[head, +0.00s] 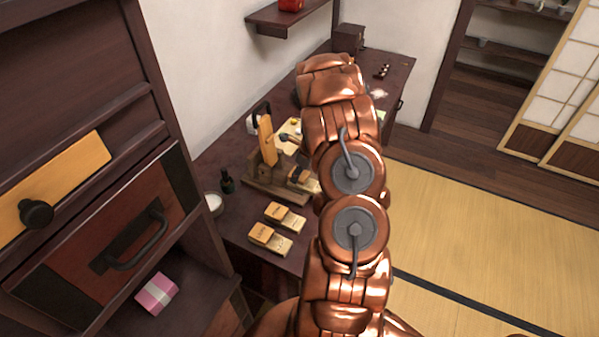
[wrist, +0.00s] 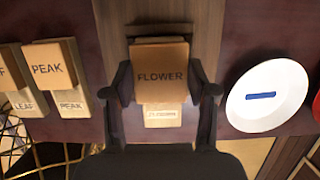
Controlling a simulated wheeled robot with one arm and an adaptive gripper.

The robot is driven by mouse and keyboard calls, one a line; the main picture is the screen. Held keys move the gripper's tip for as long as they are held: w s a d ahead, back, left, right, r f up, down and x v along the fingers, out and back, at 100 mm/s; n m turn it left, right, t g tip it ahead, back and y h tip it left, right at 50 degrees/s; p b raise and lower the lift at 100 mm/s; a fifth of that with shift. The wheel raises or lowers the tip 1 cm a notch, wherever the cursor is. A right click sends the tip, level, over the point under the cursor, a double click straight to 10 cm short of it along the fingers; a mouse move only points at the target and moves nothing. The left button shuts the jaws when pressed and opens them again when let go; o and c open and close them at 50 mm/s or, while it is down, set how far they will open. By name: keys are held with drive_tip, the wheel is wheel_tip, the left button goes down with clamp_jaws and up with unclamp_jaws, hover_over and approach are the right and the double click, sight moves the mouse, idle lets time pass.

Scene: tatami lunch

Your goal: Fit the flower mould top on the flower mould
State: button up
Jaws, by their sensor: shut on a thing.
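The flower mould top (wrist: 161,78), an orange-tan wooden block marked FLOWER, sits between the two dark fingers of my gripper (wrist: 164,90) in the wrist view. My gripper is shut on its sides. The paler flower mould (wrist: 164,118) lies beneath, with its front labelled end showing below the top. The top covers the rest of the mould and is roughly in line with it. I cannot tell whether the two touch or a gap is left. In the head view my copper arm hides most of this spot; part of the pale mould (head: 312,186) shows beside it.
The peak mould (wrist: 72,104) and leaf mould (wrist: 26,106) stand to the left, each under its top. A white plate (wrist: 250,112) with a blue piece is close on the right. A wooden stand (head: 262,182) with an upright board is behind.

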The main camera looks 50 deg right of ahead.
drive_tip(key=shift+f, duration=0.75)
drive_tip(key=o, duration=1.1)
drive_tip(key=shift+o, duration=0.2)
drive_tip(key=shift+r, duration=0.15)
drive_tip(key=v, duration=1.1)
drive_tip(key=shift+s+r, duration=0.25)
drive_tip(key=shift+r, duration=0.1)
